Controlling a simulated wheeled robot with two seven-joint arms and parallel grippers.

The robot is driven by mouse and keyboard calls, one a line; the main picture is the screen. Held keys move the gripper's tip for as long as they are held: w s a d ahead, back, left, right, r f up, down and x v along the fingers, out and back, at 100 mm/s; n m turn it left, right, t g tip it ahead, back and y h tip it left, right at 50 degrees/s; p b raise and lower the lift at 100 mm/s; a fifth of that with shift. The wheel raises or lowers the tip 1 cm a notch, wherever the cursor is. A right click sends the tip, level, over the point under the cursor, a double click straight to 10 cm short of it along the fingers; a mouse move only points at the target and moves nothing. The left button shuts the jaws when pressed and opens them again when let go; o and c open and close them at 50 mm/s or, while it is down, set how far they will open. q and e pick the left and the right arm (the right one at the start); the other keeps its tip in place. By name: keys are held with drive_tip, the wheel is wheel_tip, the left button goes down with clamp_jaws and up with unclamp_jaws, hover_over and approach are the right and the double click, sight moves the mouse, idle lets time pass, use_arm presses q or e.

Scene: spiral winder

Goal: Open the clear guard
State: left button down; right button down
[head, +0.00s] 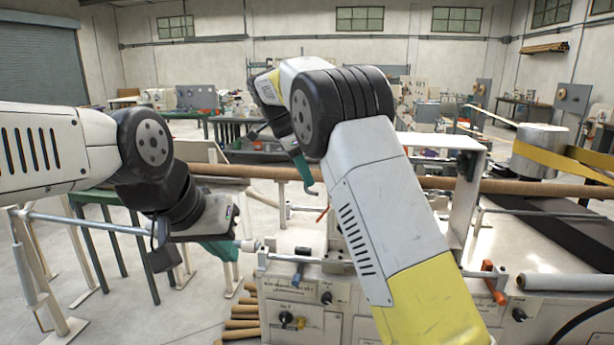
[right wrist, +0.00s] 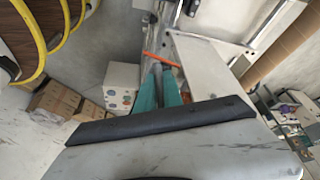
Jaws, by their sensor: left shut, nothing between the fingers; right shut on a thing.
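My right gripper (head: 312,190) reaches down over the winding machine in the middle of the head view. In the right wrist view its teal fingers (right wrist: 159,90) are closed together at a thin orange handle (right wrist: 160,60), which shows just beyond the tips. The orange handle also shows below the fingertips in the head view (head: 322,214). The clear guard itself is see-through or hidden behind my right arm, and I cannot make out its outline or angle. My left gripper (head: 225,250) is shut and empty, left of the machine near the white end of a metal bar.
A long brown tube (head: 250,171) runs across behind my arms. The machine (head: 300,275) has knobs on its front and an orange-red lever (head: 493,282) at right. A yellow belt (head: 560,160) wraps a metal drum at right. Brown tubes (head: 240,325) lie stacked below.

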drive_tip(key=c, duration=1.5)
unclamp_jaws()
drive_tip(key=w+v, duration=0.1)
drive_tip(key=v, duration=0.6)
drive_tip(key=shift+s+r, duration=0.3)
drive_tip(key=shift+s, duration=0.25)
drive_tip(key=shift+a, duration=0.15)
